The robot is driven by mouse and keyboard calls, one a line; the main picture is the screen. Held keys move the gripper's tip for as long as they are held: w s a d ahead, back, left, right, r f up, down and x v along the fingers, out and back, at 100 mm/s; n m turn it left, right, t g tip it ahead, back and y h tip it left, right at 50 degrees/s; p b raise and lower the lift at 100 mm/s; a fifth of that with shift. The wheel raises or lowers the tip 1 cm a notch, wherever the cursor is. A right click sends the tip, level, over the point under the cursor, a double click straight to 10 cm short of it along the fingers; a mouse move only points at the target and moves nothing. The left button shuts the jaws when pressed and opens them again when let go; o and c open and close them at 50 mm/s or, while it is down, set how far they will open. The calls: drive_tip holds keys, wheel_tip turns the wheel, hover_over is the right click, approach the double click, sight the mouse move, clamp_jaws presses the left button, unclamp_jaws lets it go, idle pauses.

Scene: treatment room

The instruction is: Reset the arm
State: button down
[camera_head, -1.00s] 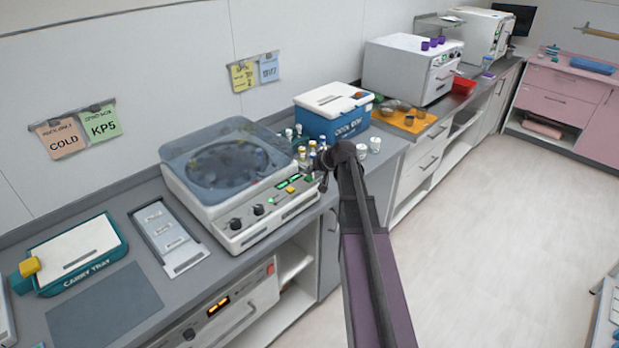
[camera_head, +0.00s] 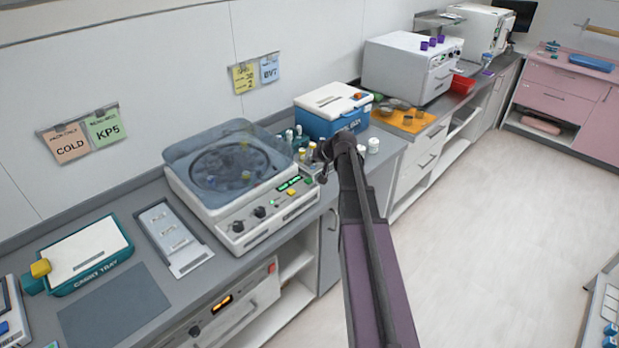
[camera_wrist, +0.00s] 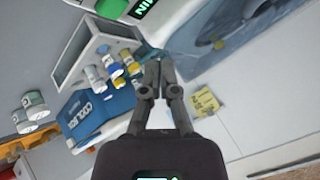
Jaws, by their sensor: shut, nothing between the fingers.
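My gripper (camera_wrist: 157,92) is shut and empty in the wrist view, its fingertips together. In the head view my arm reaches from the bottom edge up to the counter, and my gripper (camera_head: 323,160) is largely hidden by the wrist, over the area in front of the blue cool box (camera_head: 330,123). Several small capped vials (camera_wrist: 112,70) stand beside the cool box; in the wrist view they lie left of the fingers with no contact visible. The centrifuge (camera_head: 235,225) with a clear lid stands to the left of the gripper.
A teal carry tray (camera_head: 92,255), a grey slide holder (camera_head: 170,235) and a dark mat (camera_head: 115,303) are on the counter at left. An orange mat (camera_head: 405,122) with dishes and a white machine (camera_head: 400,72) are farther right. The floor at right is open.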

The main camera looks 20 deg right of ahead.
idle(0.8)
drive_tip(key=s+a+f+n+g+h, duration=0.2)
drive_tip(key=s+a+g, duration=0.2)
drive_tip(key=s+a, duration=0.7)
drive_tip(key=s+a+f+n+g+h, duration=0.1)
drive_tip(key=s+a+f+g+h, duration=0.1)
drive_tip(key=s+a, duration=0.9)
drive_tip(key=s+f+g, duration=0.1)
drive_tip(key=s+g, duration=0.1)
drive_tip(key=s, duration=0.1)
drive_tip(key=shift+s+a+f+n, duration=0.2)
drive_tip(key=shift+a+f+n, duration=0.05)
drive_tip(key=shift+f+n, duration=0.15)
idle(2.4)
